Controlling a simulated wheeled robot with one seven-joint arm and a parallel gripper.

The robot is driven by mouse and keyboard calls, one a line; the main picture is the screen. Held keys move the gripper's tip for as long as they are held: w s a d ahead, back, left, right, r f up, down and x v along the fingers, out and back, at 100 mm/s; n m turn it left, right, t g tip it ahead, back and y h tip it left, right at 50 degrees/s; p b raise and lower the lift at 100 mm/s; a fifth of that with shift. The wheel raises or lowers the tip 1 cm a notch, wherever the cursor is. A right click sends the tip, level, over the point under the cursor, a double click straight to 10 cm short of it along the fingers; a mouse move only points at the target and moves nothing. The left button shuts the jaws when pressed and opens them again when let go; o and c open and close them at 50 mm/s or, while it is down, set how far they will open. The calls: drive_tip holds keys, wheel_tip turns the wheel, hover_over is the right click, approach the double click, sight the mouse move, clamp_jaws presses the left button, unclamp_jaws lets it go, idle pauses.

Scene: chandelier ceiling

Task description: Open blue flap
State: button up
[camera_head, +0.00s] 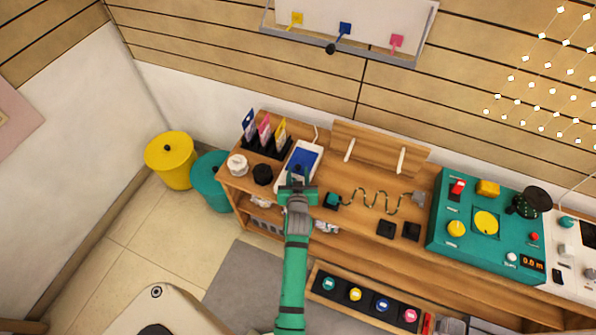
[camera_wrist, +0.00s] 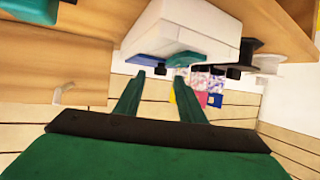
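The blue flap (camera_head: 305,158) is on the top of a white box (camera_head: 315,148) on the wooden workbench. In the head view it looks flat against the box, but my gripper hides its near part. My gripper (camera_wrist: 159,74) is open, with a clear gap between its two green fingers and nothing between them. In the wrist view, the fingertips are just short of the white box (camera_wrist: 185,25), near a blue piece (camera_wrist: 150,60) at its edge. I cannot tell whether they touch.
Left of the box are a black knob (camera_head: 262,174), a white jar (camera_head: 237,164) and a rack of coloured cards (camera_head: 266,145). A wavy wire (camera_head: 375,203) lies to the right, before a teal control panel (camera_head: 487,222). Yellow (camera_head: 170,160) and teal (camera_head: 210,180) bins stand left.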

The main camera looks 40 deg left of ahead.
drive_tip(key=shift+x, duration=0.85)
drive_tip(key=shift+c, duration=0.6)
clamp_jaws()
